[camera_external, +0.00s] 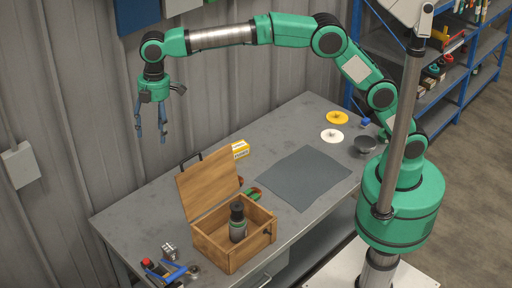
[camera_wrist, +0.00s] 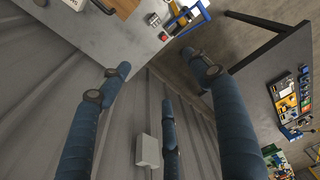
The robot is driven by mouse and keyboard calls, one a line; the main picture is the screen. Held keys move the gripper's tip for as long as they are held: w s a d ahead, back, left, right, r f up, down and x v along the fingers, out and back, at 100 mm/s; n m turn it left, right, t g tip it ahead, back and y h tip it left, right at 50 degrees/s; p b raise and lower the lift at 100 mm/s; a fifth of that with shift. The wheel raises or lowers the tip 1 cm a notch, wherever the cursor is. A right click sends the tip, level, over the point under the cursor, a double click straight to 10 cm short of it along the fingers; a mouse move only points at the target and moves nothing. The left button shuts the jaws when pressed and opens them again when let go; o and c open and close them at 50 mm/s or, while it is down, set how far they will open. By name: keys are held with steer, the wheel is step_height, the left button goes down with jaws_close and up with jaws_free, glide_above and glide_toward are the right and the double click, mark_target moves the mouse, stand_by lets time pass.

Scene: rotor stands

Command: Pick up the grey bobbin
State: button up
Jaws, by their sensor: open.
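A dark grey, spool-like piece with a wide round top (camera_external: 366,145) stands on the right part of the bench, close to my arm's base; it looks like the grey bobbin. My gripper (camera_external: 151,139) hangs high at the left, fingers down, near the wall and far from that piece. Its blue fingers are spread with nothing between them. In the wrist view my gripper (camera_wrist: 160,78) is also open and empty, and the grey piece is not in view there.
An open wooden box (camera_external: 212,257) holding a dark bottle (camera_external: 238,222) stands at the bench's front. A grey mat (camera_external: 305,177) lies mid-bench. A yellow disc (camera_external: 337,117), white disc (camera_external: 332,135) and blue block (camera_external: 365,122) are near the grey piece. Tools (camera_external: 170,271) lie at front left.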

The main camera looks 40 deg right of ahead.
glide_above(169, 247)
steer(key=d, duration=0.2)
step_height(169, 247, down, 43)
steer(key=shift+r, duration=0.2)
steer(key=shift+a, duration=0.1)
steer(key=shift+a+f, duration=0.15)
steer(key=shift+f, duration=1.25)
steer(key=shift+a+f, duration=0.2)
steer(key=shift+f, duration=1.2)
steer(key=shift+a+f, duration=0.15)
steer(key=shift+f, duration=1.25)
steer(key=shift+f, duration=0.1)
steer(key=shift+a+f+b, duration=0.15)
steer(key=shift+a+f, duration=0.1)
steer(key=shift+f, duration=1)
steer(key=shift+a+f+b, duration=0.15)
steer(key=shift+a+f, duration=0.05)
steer(key=shift+f, duration=1.05)
